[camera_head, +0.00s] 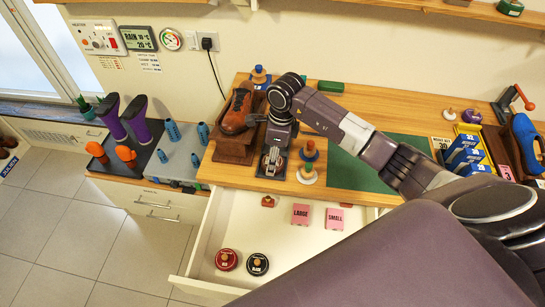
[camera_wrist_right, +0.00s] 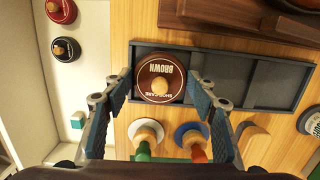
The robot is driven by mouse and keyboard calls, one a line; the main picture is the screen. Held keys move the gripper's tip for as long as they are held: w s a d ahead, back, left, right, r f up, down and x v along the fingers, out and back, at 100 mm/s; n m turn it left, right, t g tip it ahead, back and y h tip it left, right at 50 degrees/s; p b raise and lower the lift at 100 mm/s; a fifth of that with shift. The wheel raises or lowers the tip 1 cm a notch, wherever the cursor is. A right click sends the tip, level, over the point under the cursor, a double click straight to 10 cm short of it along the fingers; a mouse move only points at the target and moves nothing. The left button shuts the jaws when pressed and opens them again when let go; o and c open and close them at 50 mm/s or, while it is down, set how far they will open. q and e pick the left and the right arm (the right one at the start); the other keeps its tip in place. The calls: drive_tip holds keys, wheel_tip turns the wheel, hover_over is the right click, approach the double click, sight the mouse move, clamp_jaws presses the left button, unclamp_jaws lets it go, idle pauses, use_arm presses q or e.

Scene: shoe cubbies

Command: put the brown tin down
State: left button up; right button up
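The brown tin (camera_wrist_right: 160,92), a round dark-brown tin with a "BROWN" label and a wooden knob, sits upright in the left compartment of a dark grey tray (camera_wrist_right: 285,78) on the wooden counter in the right wrist view. My right gripper (camera_wrist_right: 160,77) is open, with its blue-padded fingers apart on either side of the tin. A narrow gap seems to show beside each fingertip. In the head view my right gripper (camera_head: 273,158) points down at the counter and hides the tin. My left gripper is not in view.
The open drawer (camera_head: 290,240) below holds a red tin (camera_head: 226,259), a black tin (camera_head: 258,265) and pink boxes (camera_head: 300,214). A brown shoe (camera_head: 236,112) on a stand is close left of the gripper. Knobbed brushes (camera_head: 308,162) stand close right; a green mat (camera_head: 355,171) lies beyond.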

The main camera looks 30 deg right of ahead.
drive_tip(key=o, duration=0.3)
drive_tip(key=shift+r, duration=0.1)
drive_tip(key=shift+r, duration=0.25)
wheel_tip(320, 180, up, 12)
drive_tip(key=d+b, duration=0.1)
drive_tip(key=b, duration=0.3)
drive_tip(key=shift+s+f, duration=0.2)
drive_tip(key=shift+s, duration=0.2)
drive_tip(key=shift+f, duration=0.1)
